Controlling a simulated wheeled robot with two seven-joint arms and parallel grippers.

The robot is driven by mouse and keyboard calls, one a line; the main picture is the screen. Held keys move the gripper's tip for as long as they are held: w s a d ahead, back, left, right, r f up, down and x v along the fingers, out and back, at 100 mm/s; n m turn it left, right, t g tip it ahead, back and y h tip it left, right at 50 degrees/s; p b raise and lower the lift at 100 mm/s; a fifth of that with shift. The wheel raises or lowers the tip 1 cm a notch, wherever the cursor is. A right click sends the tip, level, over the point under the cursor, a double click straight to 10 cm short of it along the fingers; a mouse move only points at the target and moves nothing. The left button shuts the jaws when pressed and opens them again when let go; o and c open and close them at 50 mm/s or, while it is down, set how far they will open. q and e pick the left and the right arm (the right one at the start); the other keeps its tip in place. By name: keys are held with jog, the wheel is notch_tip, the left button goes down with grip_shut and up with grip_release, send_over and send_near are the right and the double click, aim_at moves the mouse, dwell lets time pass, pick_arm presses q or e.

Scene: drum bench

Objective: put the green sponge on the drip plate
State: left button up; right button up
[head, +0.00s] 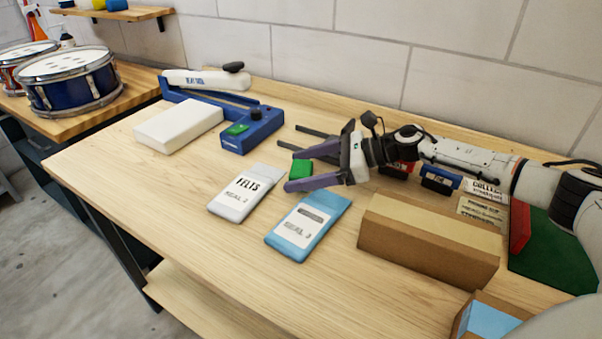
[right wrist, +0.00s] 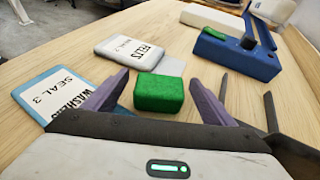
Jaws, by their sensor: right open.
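The green sponge (head: 300,169) is a small block on the wooden bench, behind the two labelled bags. My right gripper (head: 293,171) is open, its purple fingers either side of the sponge. In the right wrist view the sponge (right wrist: 158,93) sits between the fingers of the gripper (right wrist: 160,79), with gaps showing at both sides. I cannot tell whether the fingers are at its height. I cannot tell which thing is the drip plate. My left gripper is not in view.
A grey FELTS bag (head: 243,192) and a blue bag (head: 309,219) lie in front. A blue heat sealer (head: 262,133) and white block (head: 180,126) stand at left. A cardboard box (head: 428,243) and green mat (head: 545,255) are at right. The bench's front left is clear.

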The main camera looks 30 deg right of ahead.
jog(key=shift+c, duration=0.3)
jog(key=c, duration=1.1)
jog(key=shift+r, duration=0.1)
jog(key=shift+c, duration=0.2)
